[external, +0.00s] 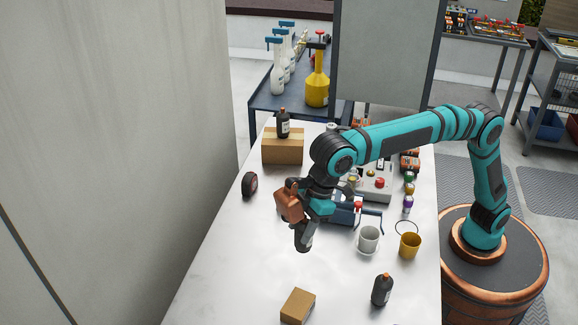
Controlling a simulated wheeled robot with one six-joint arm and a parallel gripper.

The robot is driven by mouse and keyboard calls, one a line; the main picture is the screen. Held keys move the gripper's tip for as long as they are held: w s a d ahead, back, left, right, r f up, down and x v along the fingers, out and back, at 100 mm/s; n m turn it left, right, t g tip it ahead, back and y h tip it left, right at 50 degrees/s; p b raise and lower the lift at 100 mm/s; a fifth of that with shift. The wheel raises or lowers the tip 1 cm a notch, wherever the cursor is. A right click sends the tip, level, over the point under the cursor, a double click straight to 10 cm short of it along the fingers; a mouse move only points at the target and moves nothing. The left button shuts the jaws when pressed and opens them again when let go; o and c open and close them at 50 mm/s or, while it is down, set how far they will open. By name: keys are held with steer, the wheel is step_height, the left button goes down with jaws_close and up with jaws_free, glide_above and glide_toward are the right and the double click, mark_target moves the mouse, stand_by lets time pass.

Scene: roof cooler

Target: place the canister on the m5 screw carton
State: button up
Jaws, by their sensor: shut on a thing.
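My gripper (302,226) is above the white table, left of the middle, pointing down. It is shut on a small grey and dark cylindrical thing (304,241), which I take to be the canister; the fingers partly hide it. A small brown carton (298,306) lies at the front of the table, below my gripper in the picture and apart from it. A larger brown carton (283,151) stands at the back left with a dark bottle (283,125) on top. No print is readable on either carton, so I cannot tell which is the m5 screw carton.
Another dark bottle (382,291) stands at the front right. A white cup (368,239) and a yellow mug (410,246) stand right of my gripper. A black roll (250,185) is at the left edge. The table's front left is clear.

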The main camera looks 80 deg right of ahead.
steer(key=s+a+r, duration=0.4)
steer(key=s+a, duration=0.1)
steer(key=a, duration=0.5)
steer(key=shift+w+a+f, duration=0.1)
steer(key=shift+f, duration=2.2)
steer(key=shift+a+f, duration=0.1)
steer(key=shift+f, duration=2.2)
steer(key=o, duration=1.2)
steer(key=shift+f, duration=0.15)
steer(key=shift+c, duration=0.2)
steer(key=v, duration=1.2)
